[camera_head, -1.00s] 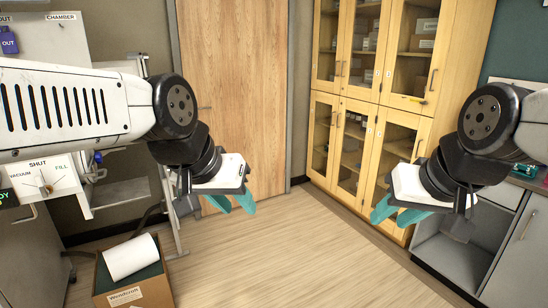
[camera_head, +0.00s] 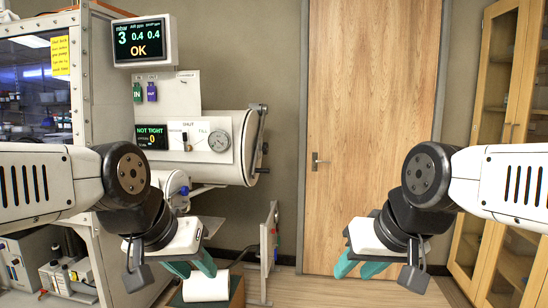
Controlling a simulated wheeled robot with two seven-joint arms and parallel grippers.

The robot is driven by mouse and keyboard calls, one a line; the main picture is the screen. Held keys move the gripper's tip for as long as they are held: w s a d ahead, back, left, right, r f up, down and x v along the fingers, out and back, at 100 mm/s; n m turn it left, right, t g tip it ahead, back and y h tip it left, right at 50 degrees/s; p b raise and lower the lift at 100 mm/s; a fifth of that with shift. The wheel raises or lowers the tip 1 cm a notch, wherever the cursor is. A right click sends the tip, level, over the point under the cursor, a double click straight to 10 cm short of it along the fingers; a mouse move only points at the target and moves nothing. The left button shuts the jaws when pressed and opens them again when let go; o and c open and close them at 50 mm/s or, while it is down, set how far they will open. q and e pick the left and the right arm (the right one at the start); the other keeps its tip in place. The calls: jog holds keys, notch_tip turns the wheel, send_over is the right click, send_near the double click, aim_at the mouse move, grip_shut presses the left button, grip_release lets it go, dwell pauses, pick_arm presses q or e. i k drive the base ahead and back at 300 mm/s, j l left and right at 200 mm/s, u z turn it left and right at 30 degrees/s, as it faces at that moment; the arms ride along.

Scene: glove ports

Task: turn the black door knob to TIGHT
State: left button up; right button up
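The glovebox's round chamber (camera_head: 236,150) is in the middle left of the head view, its door (camera_head: 254,146) seen edge-on at its right end. A small dark knob (camera_head: 265,147) sticks out from the door; its marking is too small to read. A display (camera_head: 152,136) beside the chamber reads NOT TIGHT. My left gripper (camera_head: 193,268) is open and empty, below and in front of the chamber. My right gripper (camera_head: 359,268) is open and empty, to the right, in front of the wooden door. Neither gripper touches the knob.
A gauge panel (camera_head: 205,142) marked SHUT and FILL is left of the chamber door. A monitor (camera_head: 143,42) above reads OK. Floor at right is clear.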

aim_at(265, 148)
jog(key=i+l+u, duration=0.15)
jog(key=l, duration=0.15)
jog(key=l+u, duration=0.1)
jog(key=l, duration=0.15)
jog(key=i+l+u, duration=0.35)
jog(key=i+l, duration=0.45)
jog(key=i, duration=0.15)
jog(key=i+l+u, duration=0.3)
jog(key=i+l, duration=0.55)
jog(key=l, duration=0.25)
